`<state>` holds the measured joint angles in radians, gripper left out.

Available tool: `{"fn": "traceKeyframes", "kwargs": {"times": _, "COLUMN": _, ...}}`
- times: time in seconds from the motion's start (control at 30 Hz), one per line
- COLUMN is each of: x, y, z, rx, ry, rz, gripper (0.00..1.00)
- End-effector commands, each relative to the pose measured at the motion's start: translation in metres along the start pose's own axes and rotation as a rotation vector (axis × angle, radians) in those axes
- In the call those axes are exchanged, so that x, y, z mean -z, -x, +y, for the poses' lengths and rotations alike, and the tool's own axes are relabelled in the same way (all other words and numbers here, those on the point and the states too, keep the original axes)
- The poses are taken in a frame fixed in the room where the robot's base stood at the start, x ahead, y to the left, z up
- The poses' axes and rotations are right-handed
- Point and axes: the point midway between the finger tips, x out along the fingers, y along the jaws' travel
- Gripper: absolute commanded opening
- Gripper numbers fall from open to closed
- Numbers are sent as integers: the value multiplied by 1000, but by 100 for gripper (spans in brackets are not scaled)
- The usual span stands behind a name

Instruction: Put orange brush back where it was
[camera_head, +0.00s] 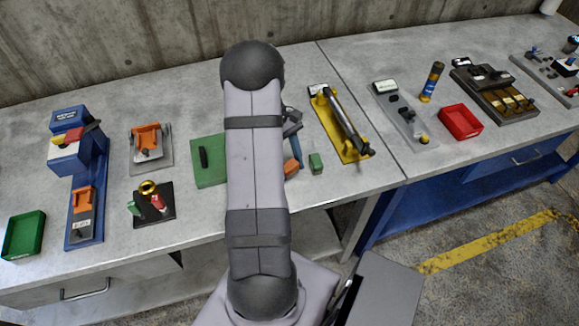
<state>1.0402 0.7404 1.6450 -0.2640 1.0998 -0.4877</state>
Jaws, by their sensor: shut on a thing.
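My gripper (293,127) shows only in part, as dark grey pieces just right of my upright arm in the middle of the bench. It is shut; my arm hides most of it and its grip. A thin blue piece (297,151) runs down below it. The orange brush (291,168) shows as a small orange end at the arm's right edge, just under the blue piece. The rest of it is hidden, and I cannot tell whether it touches the bench.
A green board (209,161) lies left of my arm. A small green block (316,163) stands right of the orange end, and a yellow tray (353,153) with a grey cylinder lies beyond it. A red bin (461,122) and a blue stand (89,200) are further out.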

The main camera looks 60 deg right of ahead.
Motion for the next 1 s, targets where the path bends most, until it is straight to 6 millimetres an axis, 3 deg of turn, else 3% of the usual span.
{"fn": "traceKeyframes", "kwargs": {"times": 0.2, "x": 6, "y": -15, "z": 0, "rx": -1, "ry": 0, "rz": 0, "gripper": 22}}
{"fn": "traceKeyframes", "kwargs": {"times": 0.6, "x": 8, "y": -19, "z": 0, "rx": -1, "ry": 0, "rz": 1, "gripper": 22}}
{"fn": "traceKeyframes", "kwargs": {"times": 0.63, "x": 8, "y": -18, "z": 0, "rx": -1, "ry": 0, "rz": 1, "gripper": 51}}
{"fn": "traceKeyframes", "kwargs": {"times": 0.7, "x": 8, "y": -18, "z": 0, "rx": -1, "ry": 0, "rz": 1, "gripper": 62}}
{"fn": "traceKeyframes", "kwargs": {"times": 1.0, "x": 8, "y": -17, "z": 0, "rx": -1, "ry": 0, "rz": 1, "gripper": 62}}
